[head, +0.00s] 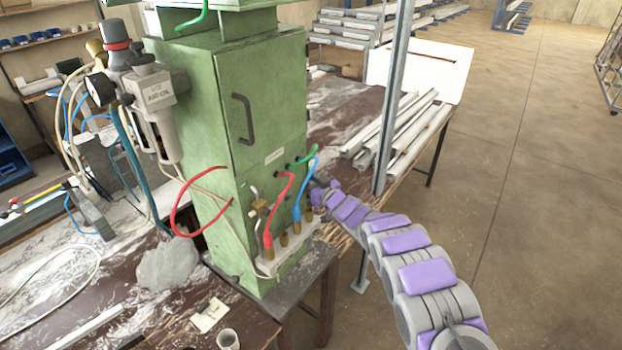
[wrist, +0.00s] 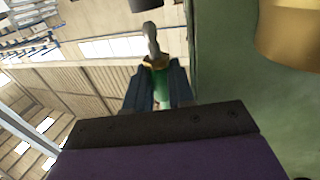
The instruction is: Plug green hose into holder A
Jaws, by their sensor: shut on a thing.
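The green hose (head: 303,159) comes out of the front of the green cabinet and curves to the right in the head view. In the wrist view my gripper (wrist: 158,88) is shut on its green end (wrist: 161,98), which has a brass collar and a pale metal tip pointing up the picture. In the head view my gripper (head: 318,190) is beside the cabinet front, near the right end of the holder row (head: 284,239); the held end is hard to make out there. The holders are brass fittings on a pale block. I cannot read which is holder A.
A red hose (head: 275,205) runs down to the leftmost holder and a blue hose (head: 302,195) to one farther right. A large brass part (wrist: 290,35) is close on the right in the wrist view. A metal post (head: 388,110) stands behind my arm.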

